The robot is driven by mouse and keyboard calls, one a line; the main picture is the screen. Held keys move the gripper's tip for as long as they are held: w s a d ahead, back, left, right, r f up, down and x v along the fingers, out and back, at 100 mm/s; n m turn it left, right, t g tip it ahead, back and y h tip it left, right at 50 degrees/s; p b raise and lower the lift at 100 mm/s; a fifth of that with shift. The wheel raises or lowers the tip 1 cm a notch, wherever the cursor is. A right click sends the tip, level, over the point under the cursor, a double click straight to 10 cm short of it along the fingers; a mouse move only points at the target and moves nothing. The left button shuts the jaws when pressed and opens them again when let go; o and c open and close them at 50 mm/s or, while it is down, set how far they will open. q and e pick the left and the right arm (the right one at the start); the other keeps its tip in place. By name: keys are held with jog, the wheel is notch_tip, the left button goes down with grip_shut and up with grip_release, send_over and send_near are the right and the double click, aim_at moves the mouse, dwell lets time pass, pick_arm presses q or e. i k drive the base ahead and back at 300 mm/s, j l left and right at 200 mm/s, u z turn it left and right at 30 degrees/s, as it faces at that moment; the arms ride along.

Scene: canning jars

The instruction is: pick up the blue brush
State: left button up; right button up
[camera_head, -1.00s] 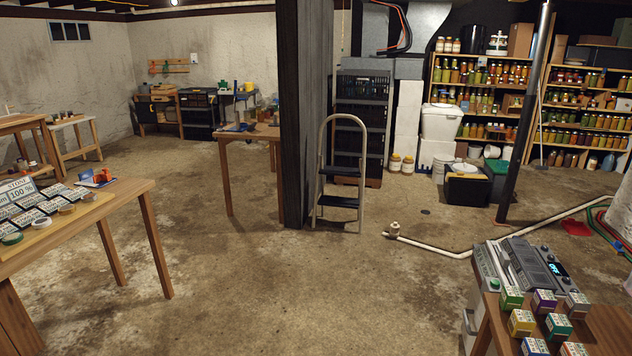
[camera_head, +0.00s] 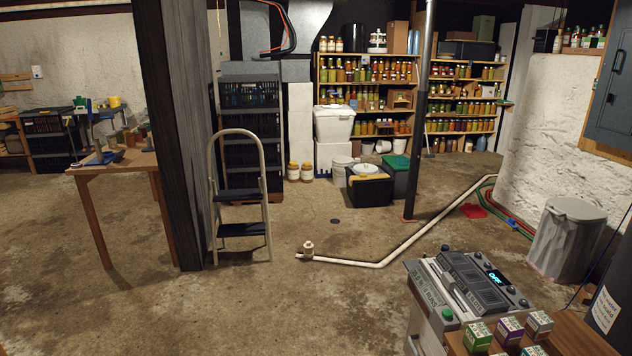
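I cannot make out a blue brush for certain. A small wooden table (camera_head: 78,173) stands left of the dark post and carries several small items, too small to tell apart. Some blue shows among the things at the workbench (camera_head: 50,135) behind it, but I cannot tell what it is. Neither of my grippers is in view.
A dark post (camera_head: 172,130) and a step stool (camera_head: 240,195) stand left of centre. A white pipe (camera_head: 350,263) crosses the floor. A grey machine (camera_head: 470,290) and small boxes (camera_head: 510,330) are at front right, a bin (camera_head: 568,240) behind. Open concrete floor (camera_head: 250,310) lies ahead.

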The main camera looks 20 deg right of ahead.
aim_at(511, 223)
jog(key=i+j+z, duration=0.15)
jog(key=i+z, duration=0.15)
jog(key=i, duration=2)
jog(key=i+z, duration=0.25)
jog(key=i, duration=0.3)
jog(key=i+z, duration=0.2)
jog(key=i, duration=0.3)
jog(key=i+j+z, duration=0.1)
jog(key=i+z, duration=0.15)
jog(key=i, duration=0.3)
jog(key=i+j+z, duration=0.25)
jog(key=i, duration=0.25)
jog(key=i+l+z, duration=0.3)
jog(key=i+z, duration=0.15)
jog(key=i, duration=0.25)
jog(key=i+z, duration=0.45)
jog(key=i, duration=0.3)
jog(key=i+j+z, duration=0.2)
jog(key=i+z, duration=0.3)
jog(key=i, duration=0.2)
